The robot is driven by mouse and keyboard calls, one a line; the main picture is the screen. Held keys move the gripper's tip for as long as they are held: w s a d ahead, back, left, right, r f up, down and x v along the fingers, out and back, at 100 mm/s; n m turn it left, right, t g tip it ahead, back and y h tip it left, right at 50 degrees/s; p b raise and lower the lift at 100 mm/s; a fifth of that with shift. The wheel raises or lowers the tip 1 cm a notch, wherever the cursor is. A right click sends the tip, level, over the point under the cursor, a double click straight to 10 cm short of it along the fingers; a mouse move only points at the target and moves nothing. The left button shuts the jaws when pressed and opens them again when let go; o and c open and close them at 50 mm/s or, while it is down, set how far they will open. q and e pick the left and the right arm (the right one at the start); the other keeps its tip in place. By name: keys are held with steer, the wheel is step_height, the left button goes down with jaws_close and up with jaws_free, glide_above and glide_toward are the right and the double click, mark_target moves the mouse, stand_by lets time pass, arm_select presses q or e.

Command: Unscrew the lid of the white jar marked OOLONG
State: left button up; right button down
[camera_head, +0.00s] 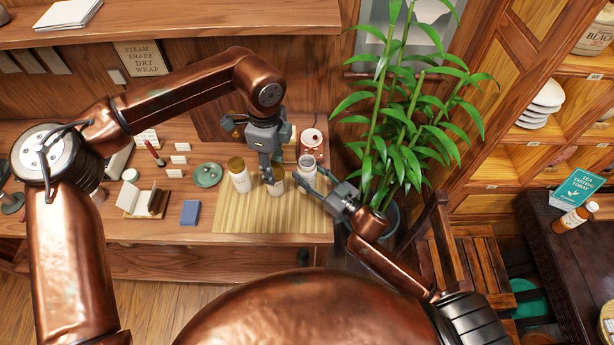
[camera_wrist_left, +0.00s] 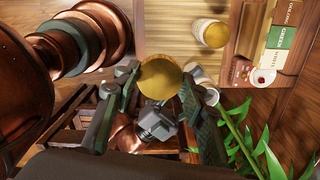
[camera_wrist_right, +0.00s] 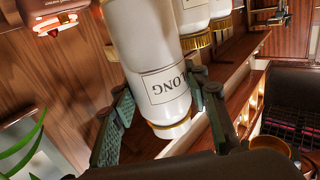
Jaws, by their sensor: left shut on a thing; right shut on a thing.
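The white jar (camera_wrist_right: 160,70) has a label on which "LONG" can be read, upside down in the right wrist view. My right gripper (camera_wrist_right: 165,105) is shut around this jar, whose grey-white top (camera_head: 307,161) shows no gold lid in the head view. A thin gold ring shows at its mouth end. My left gripper (camera_wrist_left: 158,85) is shut on a round gold lid (camera_wrist_left: 160,77), which appears apart from the held jar and to its left in the head view.
Another white jar (camera_head: 239,181) with a gold lid stands left on the bamboo mat (camera_head: 228,221). A red-brown device (camera_head: 313,146) stands behind the jars. A green plant (camera_head: 405,130) is close on the right. A green dish (camera_head: 207,175) and blue book (camera_head: 190,212) lie left.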

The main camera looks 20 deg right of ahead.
steer(key=w+f, duration=0.2)
steer(key=f, duration=0.1)
steer(key=shift+w+d+f, duration=0.15)
steer(key=shift+w+d, duration=0.2)
steer(key=shift+w, duration=0.05)
steer(key=shift+w+f+b, duration=0.1)
steer(key=shift+f+b, duration=0.35)
steer(key=shift+f, duration=1.2)
steer(key=shift+f, duration=0.2)
steer(key=c, duration=1.1)
jaws_free()
steer(key=shift+c, duration=0.2)
